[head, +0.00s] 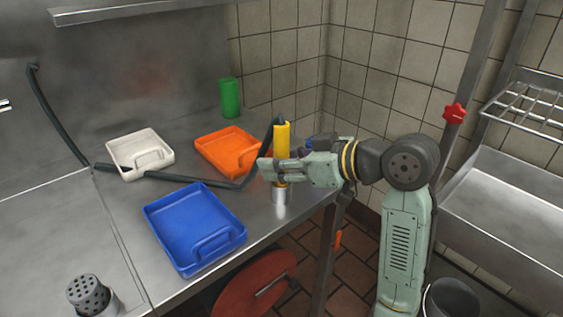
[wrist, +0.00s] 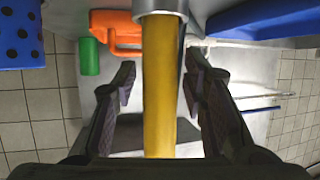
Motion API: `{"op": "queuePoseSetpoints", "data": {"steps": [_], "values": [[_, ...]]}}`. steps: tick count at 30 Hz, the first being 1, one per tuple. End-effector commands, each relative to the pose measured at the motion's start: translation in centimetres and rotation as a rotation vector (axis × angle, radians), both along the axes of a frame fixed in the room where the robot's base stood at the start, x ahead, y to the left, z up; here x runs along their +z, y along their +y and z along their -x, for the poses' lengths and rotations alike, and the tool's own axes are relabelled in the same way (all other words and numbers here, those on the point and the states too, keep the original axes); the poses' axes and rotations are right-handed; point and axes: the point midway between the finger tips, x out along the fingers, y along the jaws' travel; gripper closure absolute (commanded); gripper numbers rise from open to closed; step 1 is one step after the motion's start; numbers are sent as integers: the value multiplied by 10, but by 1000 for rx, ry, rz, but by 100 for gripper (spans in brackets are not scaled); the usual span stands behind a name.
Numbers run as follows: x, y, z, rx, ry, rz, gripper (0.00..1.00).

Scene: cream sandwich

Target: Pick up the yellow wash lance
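The yellow wash lance (head: 283,135) stands upright in a small metal cup (head: 281,197) near the counter's right front edge. A dark hose (head: 200,180) runs along the counter and rises to near the lance's top. My gripper (head: 275,170) is at the lance, a little above the cup. In the wrist view the lance (wrist: 160,95) runs between the two fingers of my gripper (wrist: 158,88). The fingers are apart, with a narrow gap visible on each side of the lance. The metal cup's rim (wrist: 165,8) shows at the top there.
An orange tray (head: 225,148) lies behind the lance, a white tray (head: 140,155) further left, and a blue tray (head: 190,222) in front left. A green cylinder (head: 230,98) stands at the back. A perforated metal container (head: 88,295) is at the front left. Tiled walls stand behind.

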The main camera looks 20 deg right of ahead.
Motion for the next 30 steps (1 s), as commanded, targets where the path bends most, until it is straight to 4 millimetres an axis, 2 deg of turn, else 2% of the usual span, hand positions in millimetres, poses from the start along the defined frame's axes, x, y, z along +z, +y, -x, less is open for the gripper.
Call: {"op": "queuePoseSetpoints", "data": {"steps": [2, 16, 30], "values": [[0, 0, 0, 0, 0, 0, 69], [0, 0, 0, 0, 0, 0, 100], [2, 0, 0, -1, -2, 0, 100]]}}
